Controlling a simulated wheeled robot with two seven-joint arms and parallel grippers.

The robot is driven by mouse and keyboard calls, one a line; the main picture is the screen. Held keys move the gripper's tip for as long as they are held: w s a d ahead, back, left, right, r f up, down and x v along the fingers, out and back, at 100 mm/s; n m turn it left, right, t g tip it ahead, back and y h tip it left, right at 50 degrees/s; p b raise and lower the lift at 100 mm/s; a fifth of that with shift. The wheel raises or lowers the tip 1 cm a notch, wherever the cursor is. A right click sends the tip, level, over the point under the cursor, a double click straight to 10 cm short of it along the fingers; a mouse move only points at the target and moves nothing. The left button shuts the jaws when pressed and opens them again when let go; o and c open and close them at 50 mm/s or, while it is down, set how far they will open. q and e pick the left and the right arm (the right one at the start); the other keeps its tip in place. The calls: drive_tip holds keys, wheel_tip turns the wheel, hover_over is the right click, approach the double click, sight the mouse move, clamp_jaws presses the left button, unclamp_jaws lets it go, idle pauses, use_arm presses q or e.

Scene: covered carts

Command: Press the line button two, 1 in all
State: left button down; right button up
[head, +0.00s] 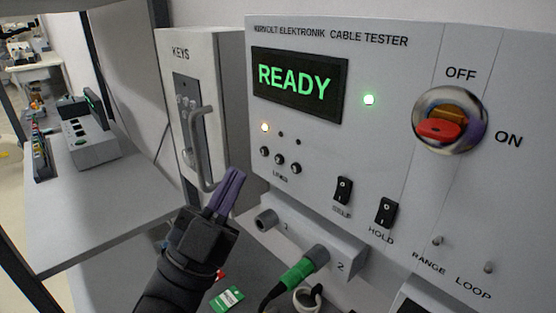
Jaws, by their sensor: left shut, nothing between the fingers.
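The cable tester (420,70) has a small row of three dark round line buttons under its screen. The middle one, line button two (280,160), is unobstructed. My right gripper is not in view.
The screen (299,84) reads READY, with a green lamp (369,100) lit beside it. A key cabinet (199,60) with a grey handle stands behind my fingers. A green plug (303,268) sits at socket 2; socket 1 (265,221) is empty. Rocker switches (343,190) are to the right.

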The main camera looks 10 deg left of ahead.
sight(278, 144)
use_arm(q)
drive_tip(key=shift+w+d, duration=1.15)
drive_tip(key=shift+w, duration=0.3)
idle(1.0)
drive_tip(key=shift+w+d, duration=0.25)
drive_tip(key=shift+w, duration=0.1)
drive_tip(key=shift+w+d, duration=0.2)
drive_tip(key=shift+w, duration=0.05)
idle(0.7)
drive_tip(key=shift+s+a, duration=0.4)
drive_tip(key=shift+s, duration=0.2)
